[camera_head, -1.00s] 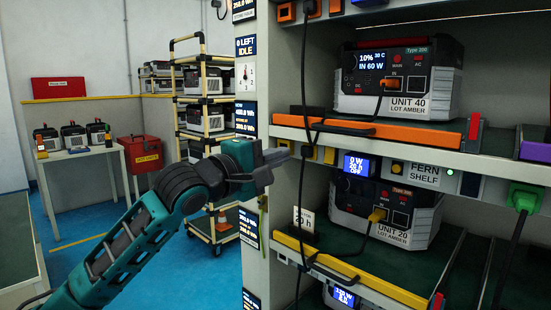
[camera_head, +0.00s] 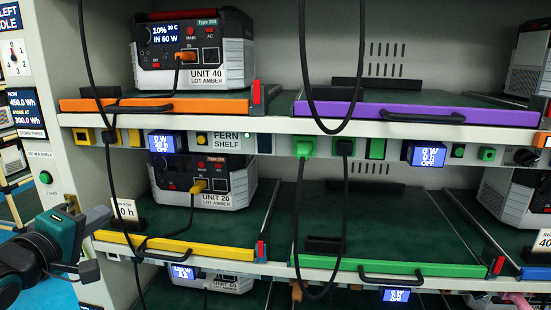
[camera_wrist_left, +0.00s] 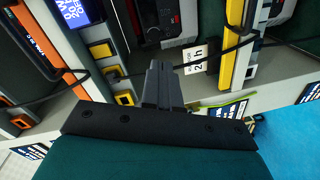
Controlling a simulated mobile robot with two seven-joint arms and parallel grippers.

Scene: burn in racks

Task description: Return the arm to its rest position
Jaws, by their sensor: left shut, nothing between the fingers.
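My left arm comes in at the lower left of the head view, with its teal wrist low in front of the rack post. My left gripper (camera_head: 97,242) is shut and empty, beside the left end of the yellow-fronted shelf tray (camera_head: 180,248). In the left wrist view the closed grey fingers (camera_wrist_left: 163,85) point toward the rack, with nothing between them. A white "h" label card (camera_wrist_left: 196,57) shows just beyond the fingertips; I cannot tell whether they touch anything. My right gripper is not in view.
UNIT 40 (camera_head: 215,60) sits on the orange-fronted tray (camera_head: 150,105). UNIT 20 (camera_head: 225,185) sits on the yellow one. The purple-fronted (camera_head: 440,115) and green-fronted (camera_head: 400,268) trays hold no unit. Black cables (camera_head: 302,60) hang in front of the shelves.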

